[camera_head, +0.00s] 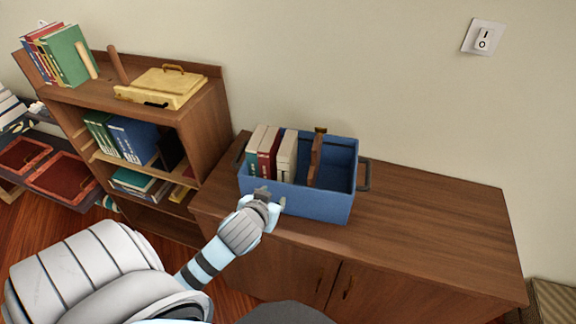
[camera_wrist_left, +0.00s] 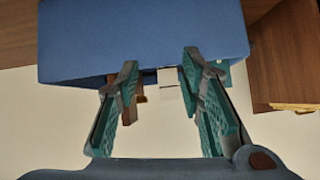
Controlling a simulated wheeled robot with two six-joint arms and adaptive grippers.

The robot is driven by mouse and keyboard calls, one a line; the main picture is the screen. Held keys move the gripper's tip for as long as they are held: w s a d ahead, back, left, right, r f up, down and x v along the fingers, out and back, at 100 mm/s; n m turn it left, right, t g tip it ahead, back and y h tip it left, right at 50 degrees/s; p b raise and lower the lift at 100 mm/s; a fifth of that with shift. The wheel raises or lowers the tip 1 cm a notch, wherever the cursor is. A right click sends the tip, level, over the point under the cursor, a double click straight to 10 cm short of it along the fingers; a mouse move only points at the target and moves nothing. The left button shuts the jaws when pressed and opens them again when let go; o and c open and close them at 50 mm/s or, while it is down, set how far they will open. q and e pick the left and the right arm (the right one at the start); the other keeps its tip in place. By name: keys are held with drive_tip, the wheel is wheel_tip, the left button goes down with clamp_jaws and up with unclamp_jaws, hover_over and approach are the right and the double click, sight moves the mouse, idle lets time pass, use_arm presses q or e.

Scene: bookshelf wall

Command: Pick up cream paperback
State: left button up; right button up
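The cream paperback (camera_head: 287,157) stands upright in a blue bin (camera_head: 322,205) on the low wooden cabinet. It is the rightmost of the books there, beside a dark red book (camera_head: 269,152). My left gripper (camera_head: 268,195) is at the bin's front wall, apart from the paperback. In the left wrist view the left gripper (camera_wrist_left: 161,64) is open, its two fingers spread with nothing between them. Beyond them a pale block, probably the cream paperback (camera_wrist_left: 168,78), shows past the blue wall's edge. The paperback's lower part is hidden by the bin. My right gripper is in neither view.
A brown upright piece (camera_head: 316,158) stands in the bin right of the paperback, and the bin's right part looks empty. A bookshelf (camera_head: 205,130) with books and a yellow case (camera_head: 165,86) stands at left. The cabinet top (camera_head: 430,215) is clear at right.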

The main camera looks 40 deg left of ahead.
sight(286, 148)
use_arm(q)
drive_tip(key=w+a+r+t, duration=0.1)
drive_tip(key=w, duration=0.1)
drive_tip(key=w+a+r+n+t+y, duration=0.1)
drive_tip(key=w+r, duration=0.1)
drive_tip(key=w, duration=0.1)
drive_tip(key=w+a+r, duration=0.2)
drive_tip(key=shift+w+a+r+n+t, duration=0.1)
drive_tip(key=shift+w+r+n+t, duration=0.2)
drive_tip(key=shift+t, duration=0.1)
drive_tip(key=b+x, duration=0.1)
drive_tip(key=x, duration=1.2)
drive_tip(key=shift+f, duration=0.2)
drive_tip(key=shift+s, duration=0.15)
clamp_jaws()
drive_tip(key=shift+r, duration=0.15)
